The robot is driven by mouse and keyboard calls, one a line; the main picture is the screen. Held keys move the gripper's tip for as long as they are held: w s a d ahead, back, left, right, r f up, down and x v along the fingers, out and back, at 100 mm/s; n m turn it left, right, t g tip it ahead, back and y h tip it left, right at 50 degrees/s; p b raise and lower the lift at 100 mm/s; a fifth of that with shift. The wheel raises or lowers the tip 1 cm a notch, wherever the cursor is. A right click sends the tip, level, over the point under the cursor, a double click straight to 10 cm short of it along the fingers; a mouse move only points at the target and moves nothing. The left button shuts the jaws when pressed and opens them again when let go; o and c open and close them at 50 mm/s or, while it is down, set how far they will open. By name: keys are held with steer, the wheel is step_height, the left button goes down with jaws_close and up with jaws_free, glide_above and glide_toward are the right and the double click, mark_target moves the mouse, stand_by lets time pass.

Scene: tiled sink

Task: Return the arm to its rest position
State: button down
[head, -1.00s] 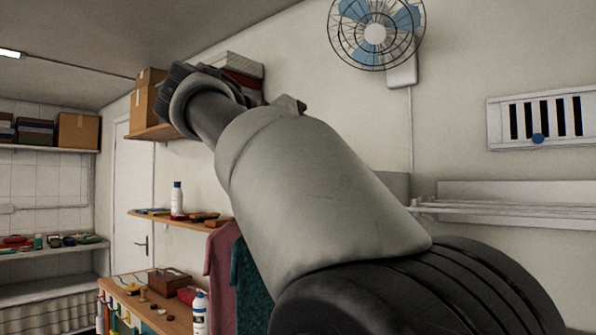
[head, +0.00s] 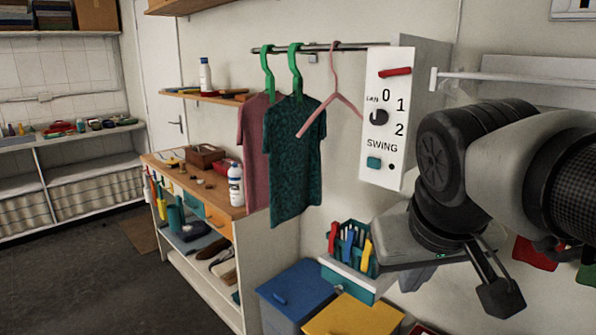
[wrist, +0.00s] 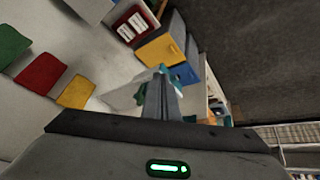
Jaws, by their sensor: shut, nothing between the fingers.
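My arm is bent at the right side of the head view, in front of the wall. My gripper (head: 410,279) hangs below the wrist, with its fingers partly hidden by its own grey body. In the wrist view, my gripper (wrist: 160,80) shows its two grey fingers close together, shut with nothing held. A teal thing shows just beyond the fingertips there; I cannot tell the gap.
A peg basket (head: 349,247) stands left of my gripper, above a blue bin (head: 297,288) and a yellow bin (head: 352,318). A white fan control box (head: 388,120) is beside my arm. Shirts (head: 295,160) hang left. Open floor (head: 100,280) lies further left.

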steer(key=s+a+f+y+p, duration=0.1)
steer(key=s+a+f, duration=0.1)
steer(key=s+f, duration=0.35)
step_height(320, 180, up, 12)
steer(key=p, duration=1.2)
steer(key=shift+w+d, duration=0.15)
steer(key=shift+w, duration=0.15)
